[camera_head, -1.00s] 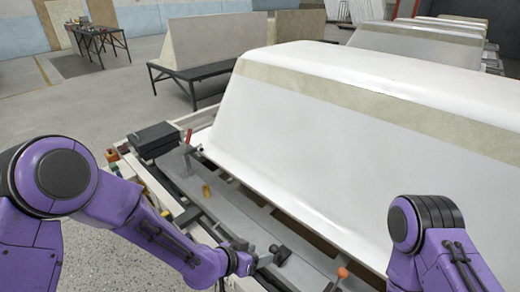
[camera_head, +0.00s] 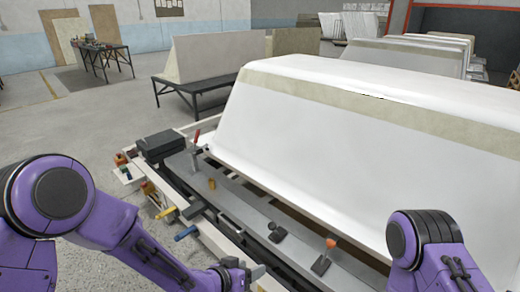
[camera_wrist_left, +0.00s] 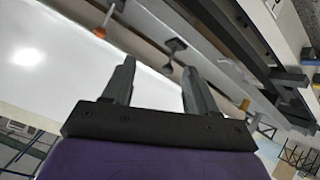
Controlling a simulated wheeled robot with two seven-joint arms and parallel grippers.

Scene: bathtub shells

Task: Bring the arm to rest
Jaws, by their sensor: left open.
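My left arm (camera_head: 120,230) comes in from the left of the head view. Its gripper (camera_head: 243,268) is at the bottom edge, in front of the workbench. In the left wrist view the two fingers (camera_wrist_left: 160,85) stand apart with nothing between them, so it is open. My right arm (camera_head: 430,245) shows only in part at the lower right. Its gripper is out of the frame.
A white bathtub shell (camera_head: 340,150) lies upside down behind a grey bench ledge (camera_head: 235,200). Clamps with a red handle (camera_head: 195,136) and an orange knob (camera_head: 330,243) stand on the ledge. A black box (camera_head: 160,145) sits at its left end. Open floor lies to the left.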

